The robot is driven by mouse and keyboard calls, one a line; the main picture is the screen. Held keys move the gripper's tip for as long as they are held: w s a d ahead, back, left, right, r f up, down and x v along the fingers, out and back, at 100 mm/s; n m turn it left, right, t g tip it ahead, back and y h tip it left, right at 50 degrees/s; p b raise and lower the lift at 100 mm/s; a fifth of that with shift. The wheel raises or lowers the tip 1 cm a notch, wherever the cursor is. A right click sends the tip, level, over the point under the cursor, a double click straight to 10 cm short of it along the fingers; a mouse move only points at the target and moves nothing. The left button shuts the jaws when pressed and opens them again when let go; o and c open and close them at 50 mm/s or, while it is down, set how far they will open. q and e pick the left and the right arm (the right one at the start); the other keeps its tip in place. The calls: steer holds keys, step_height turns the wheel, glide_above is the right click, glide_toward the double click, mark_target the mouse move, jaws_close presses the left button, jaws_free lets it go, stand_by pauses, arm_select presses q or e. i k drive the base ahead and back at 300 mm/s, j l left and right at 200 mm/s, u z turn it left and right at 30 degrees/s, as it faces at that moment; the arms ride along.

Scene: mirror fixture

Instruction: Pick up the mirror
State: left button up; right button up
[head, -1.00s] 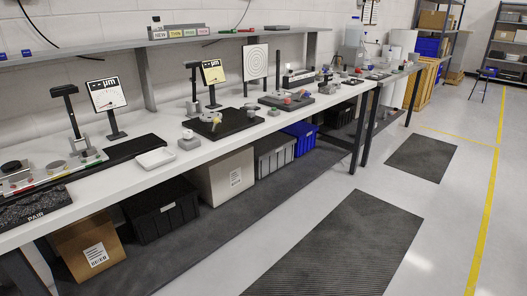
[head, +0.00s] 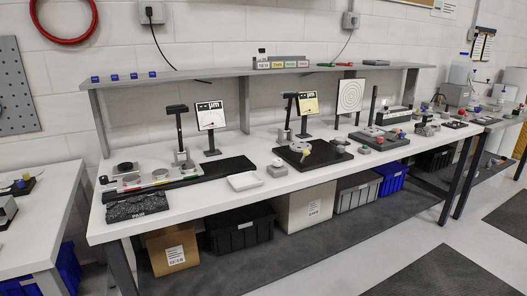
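I cannot clearly make out a mirror in the head view. The long white workbench (head: 235,204) holds several fixtures. At its left end, a low grey rig carries a dark round disc (head: 123,168) and a lighter round piece (head: 160,174); either is too small to identify. A black plate (head: 325,157) with small grey fixture parts (head: 300,147) lies at the middle. Another dark plate with parts (head: 380,141) lies to its right. Neither of my grippers is in view.
A white tray (head: 245,181) lies at the bench's front edge. A black stone block (head: 137,205) is at the left front corner. A shelf (head: 240,73) runs above the bench. Bins and a cardboard box (head: 173,249) stand below. Open floor (head: 410,245) lies to the right.

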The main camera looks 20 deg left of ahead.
mark_target(130, 180)
steer(key=u, duration=1.4)
